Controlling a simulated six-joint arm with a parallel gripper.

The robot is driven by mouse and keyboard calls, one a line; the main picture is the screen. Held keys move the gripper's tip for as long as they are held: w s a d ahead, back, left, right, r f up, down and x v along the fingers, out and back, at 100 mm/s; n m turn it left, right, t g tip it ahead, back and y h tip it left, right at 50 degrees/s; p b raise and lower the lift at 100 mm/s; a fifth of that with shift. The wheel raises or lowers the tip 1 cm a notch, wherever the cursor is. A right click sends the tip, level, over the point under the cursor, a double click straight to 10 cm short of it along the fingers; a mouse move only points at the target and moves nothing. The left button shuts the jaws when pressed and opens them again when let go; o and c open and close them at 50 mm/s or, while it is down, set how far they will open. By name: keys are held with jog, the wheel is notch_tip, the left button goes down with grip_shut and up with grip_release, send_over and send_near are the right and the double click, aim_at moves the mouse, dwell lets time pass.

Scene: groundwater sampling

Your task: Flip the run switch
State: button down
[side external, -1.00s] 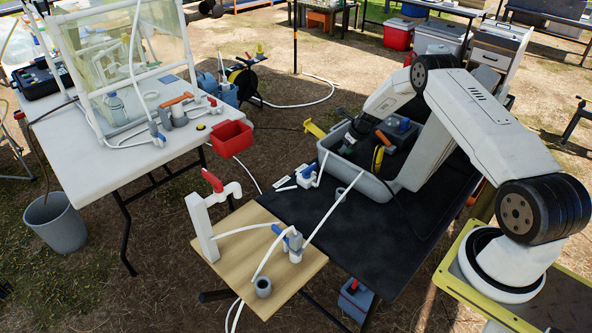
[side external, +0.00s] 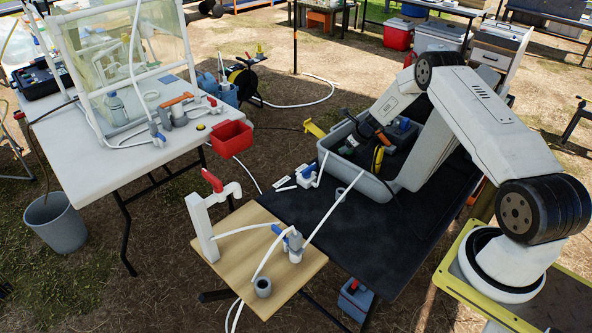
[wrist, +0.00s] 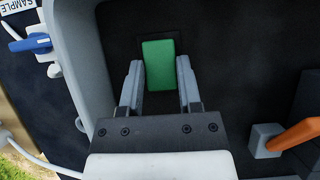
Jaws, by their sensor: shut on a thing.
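The block's lower end shows between the fingers. In the side external view, my arm reaches over the grey tray (side external: 384,189), and the fingertips are too small and dark to make out.
An orange-handled grey valve (wrist: 290,138) is to the right of my gripper. The tray wall (wrist: 75,70) and a blue-handled valve (wrist: 30,43) are to the left. A wooden board (side external: 235,265) with white tubing lies outside the tray. The black mat (side external: 390,240) in front is mostly clear.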

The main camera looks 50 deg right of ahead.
jog(key=shift+a, duration=0.1)
jog(key=shift+c, duration=1.4)
grip_release()
jog(key=v, duration=0.7)
jog(key=shift+s+r, duration=0.2)
jog(key=shift+r, duration=0.15)
